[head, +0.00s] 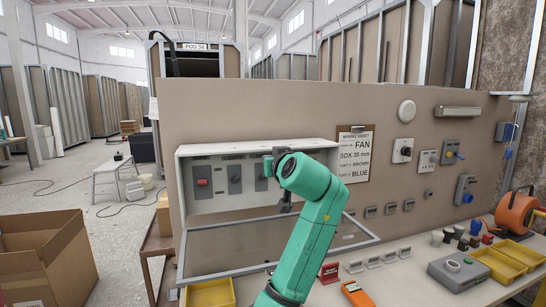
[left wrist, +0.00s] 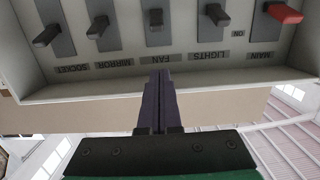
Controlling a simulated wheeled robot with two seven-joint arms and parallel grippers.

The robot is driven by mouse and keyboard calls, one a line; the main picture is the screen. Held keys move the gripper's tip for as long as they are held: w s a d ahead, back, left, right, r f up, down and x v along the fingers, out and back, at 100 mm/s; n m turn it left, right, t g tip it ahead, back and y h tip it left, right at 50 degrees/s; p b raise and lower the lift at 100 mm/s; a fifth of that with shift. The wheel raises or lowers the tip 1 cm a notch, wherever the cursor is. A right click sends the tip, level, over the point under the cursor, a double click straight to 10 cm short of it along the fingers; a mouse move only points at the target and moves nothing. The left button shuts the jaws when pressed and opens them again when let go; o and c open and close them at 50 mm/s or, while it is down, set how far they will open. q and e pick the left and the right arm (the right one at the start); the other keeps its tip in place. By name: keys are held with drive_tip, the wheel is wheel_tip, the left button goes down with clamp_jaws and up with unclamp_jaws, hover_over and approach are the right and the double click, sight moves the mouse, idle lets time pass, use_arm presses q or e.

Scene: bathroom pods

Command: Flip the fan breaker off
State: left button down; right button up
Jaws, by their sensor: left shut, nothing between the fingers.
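The breaker box (head: 325,147) is open on the wall panel, with its row of switches inside. The fan breaker (head: 261,178) sits right of the lights breaker, partly behind my left arm. In the left wrist view, which is upside down, the fan breaker's dark lever (left wrist: 155,20) stands above its FAN label (left wrist: 160,64). It leans the same way as the dark levers beside it. My left gripper (left wrist: 159,74) is shut and empty, its tips in line with the fan lever and apart from it in the picture. Depth is unclear. My right gripper is out of view.
The lights breaker (left wrist: 216,15) and mirror breaker (left wrist: 97,27) flank the fan lever closely. The red main lever (left wrist: 285,13) is farther right. The box's framed cover (head: 218,268) hangs open below. Yellow bins (head: 500,266) and an orange reel (head: 517,213) stand on the bench.

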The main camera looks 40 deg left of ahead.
use_arm(q)
drive_tip(key=a, duration=0.1)
drive_tip(key=w+a+p, duration=0.1)
drive_tip(key=w+a, duration=0.1)
drive_tip(key=shift+r+p, duration=0.25)
drive_tip(key=shift+p, duration=0.15)
drive_tip(key=f, duration=0.3)
drive_tip(key=f+p, duration=0.1)
drive_tip(key=shift+s+d+f, duration=0.2)
drive_tip(key=shift+s+d, duration=0.1)
drive_tip(key=shift+d, duration=0.1)
drive_tip(key=s+d+f+t+y+b, duration=0.1)
drive_tip(key=s+d+f+b, duration=0.2)
drive_tip(key=s+d+b, duration=0.5)
drive_tip(key=d+b, duration=0.5)
drive_tip(key=shift+s, duration=0.4)
idle(0.4)
